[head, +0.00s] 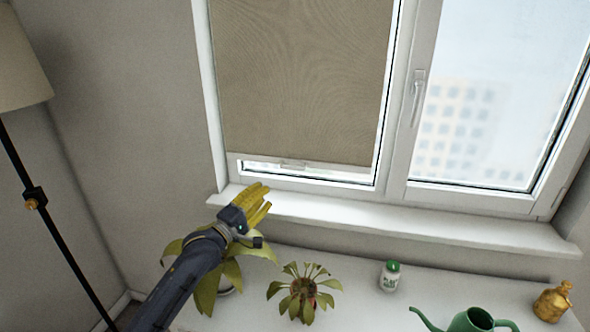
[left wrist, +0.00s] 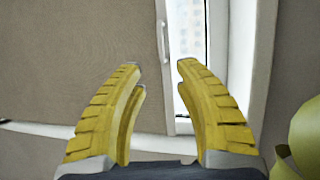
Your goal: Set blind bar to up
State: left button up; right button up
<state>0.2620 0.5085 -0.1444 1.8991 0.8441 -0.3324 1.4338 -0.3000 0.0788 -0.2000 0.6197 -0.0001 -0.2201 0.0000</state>
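The tan blind (head: 300,80) covers most of the left window pane. Its white bottom bar (head: 325,164) hangs near the foot of the pane, with a small handle (head: 292,164) on it and a thin strip of glass below. My left gripper (head: 262,197) has yellow fingers and is in front of the sill, below and left of the handle, apart from it. In the left wrist view the gripper (left wrist: 160,67) is open and empty. The bar's handle (left wrist: 163,40) shows beyond the fingertips, with the picture turned sideways. My right gripper is not in view.
A white sill (head: 400,220) runs under the windows. Below it, a ledge carries leafy plants (head: 303,292), a white bottle (head: 390,277), a green watering can (head: 475,321) and a gold object (head: 553,301). A floor lamp (head: 35,196) stands left.

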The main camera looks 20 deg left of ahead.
aim_at(293, 168)
pick_arm(q)
jog(key=x, duration=1.5)
jog(key=shift+w+r, duration=0.15)
jog(key=shift+w, duration=0.15)
jog(key=shift+o, duration=0.2)
grip_shut()
